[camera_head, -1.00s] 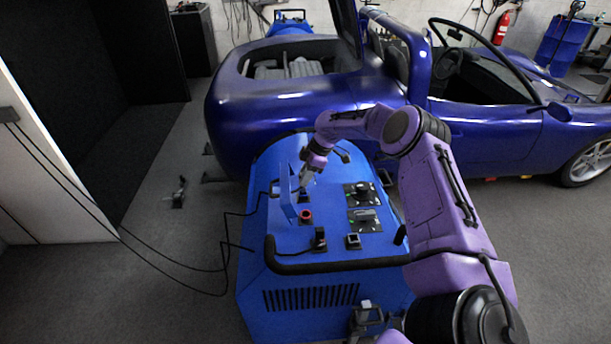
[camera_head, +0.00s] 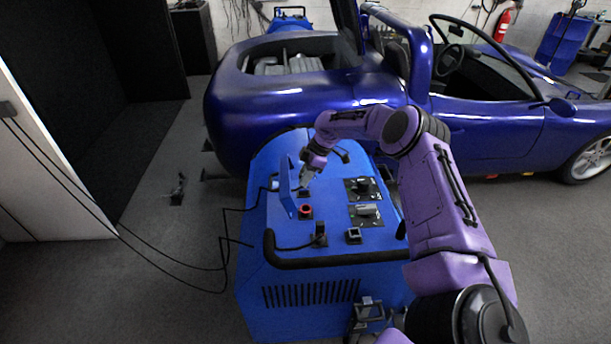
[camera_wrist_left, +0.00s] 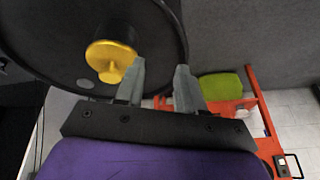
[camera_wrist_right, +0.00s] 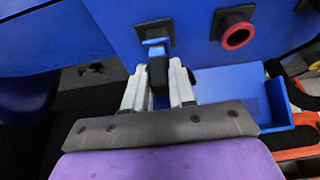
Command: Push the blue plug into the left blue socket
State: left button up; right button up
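In the right wrist view, my right gripper (camera_wrist_right: 158,85) is shut on the black body of the blue plug (camera_wrist_right: 158,72). The plug's blue end (camera_wrist_right: 156,48) points at a black-framed square socket (camera_wrist_right: 154,34) on the blue machine face. The blue end overlaps the socket's lower edge; I cannot tell how deep it sits. In the head view, my right gripper (camera_head: 306,178) reaches down beside an upright blue plate, just above the socket (camera_head: 304,193). My left gripper (camera_wrist_left: 158,85) is open and empty in the left wrist view.
A red round socket (camera_head: 305,211) sits just in front. A blue car (camera_head: 290,100) stands behind. Cables hang at left.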

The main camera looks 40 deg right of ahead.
jog(key=o, duration=0.5)
jog(key=b+v, duration=0.1)
jog(key=v, duration=0.9)
jog(key=shift+d+r, duration=0.1)
jog(key=shift+r, duration=0.15)
